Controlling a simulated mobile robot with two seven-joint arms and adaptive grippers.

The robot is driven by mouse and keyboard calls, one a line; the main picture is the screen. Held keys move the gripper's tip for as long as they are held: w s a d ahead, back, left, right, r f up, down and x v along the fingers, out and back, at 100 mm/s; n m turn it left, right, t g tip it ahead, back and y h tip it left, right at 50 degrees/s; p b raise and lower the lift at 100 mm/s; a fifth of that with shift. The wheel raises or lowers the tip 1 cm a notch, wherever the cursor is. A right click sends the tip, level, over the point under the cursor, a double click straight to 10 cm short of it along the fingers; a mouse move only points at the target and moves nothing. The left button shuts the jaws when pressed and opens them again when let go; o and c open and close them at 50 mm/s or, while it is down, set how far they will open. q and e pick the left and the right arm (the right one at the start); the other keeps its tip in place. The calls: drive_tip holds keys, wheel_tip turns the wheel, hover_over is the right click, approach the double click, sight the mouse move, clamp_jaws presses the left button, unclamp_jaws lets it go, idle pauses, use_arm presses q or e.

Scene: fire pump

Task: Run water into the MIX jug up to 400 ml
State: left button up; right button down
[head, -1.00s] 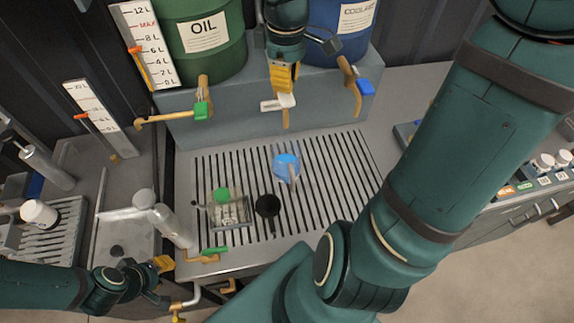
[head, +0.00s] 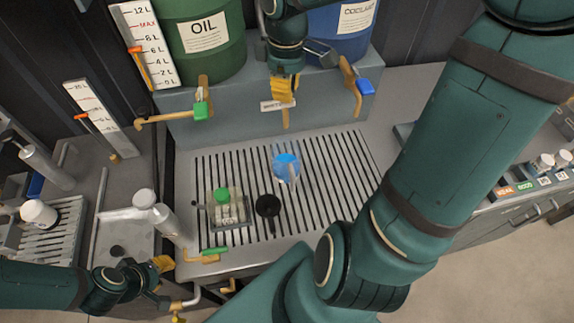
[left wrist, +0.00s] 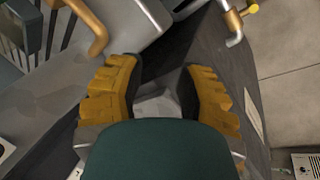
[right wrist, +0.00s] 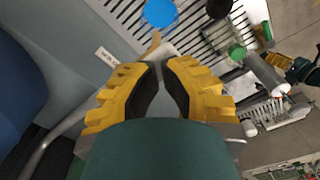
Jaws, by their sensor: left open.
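A blue round vessel (head: 286,168), possibly the MIX jug, stands on the slatted drain grate below the middle tap. No label or level is readable on it; it also shows as a blue disc in the right wrist view (right wrist: 160,12). The middle tap has a brass spout (head: 286,118) and a WATER label (head: 275,105). My right gripper (head: 283,102) is at this tap, its fingers close together with a narrow gap. My left gripper (head: 163,268) is open and empty at lower left.
OIL (head: 210,55) and COOLANT (head: 338,45) drums stand behind, with green-handled (head: 201,110) and blue-handled (head: 365,87) taps. A black cup (head: 267,205) and green-topped container (head: 221,195) stand on the grate (head: 335,175). The grate's right part is clear.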

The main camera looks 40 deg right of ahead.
drive_tip(key=shift+f, duration=1.05)
idle(5.3)
idle(0.7)
drive_tip(key=shift+r, duration=2.5)
drive_tip(key=shift+r, duration=0.1)
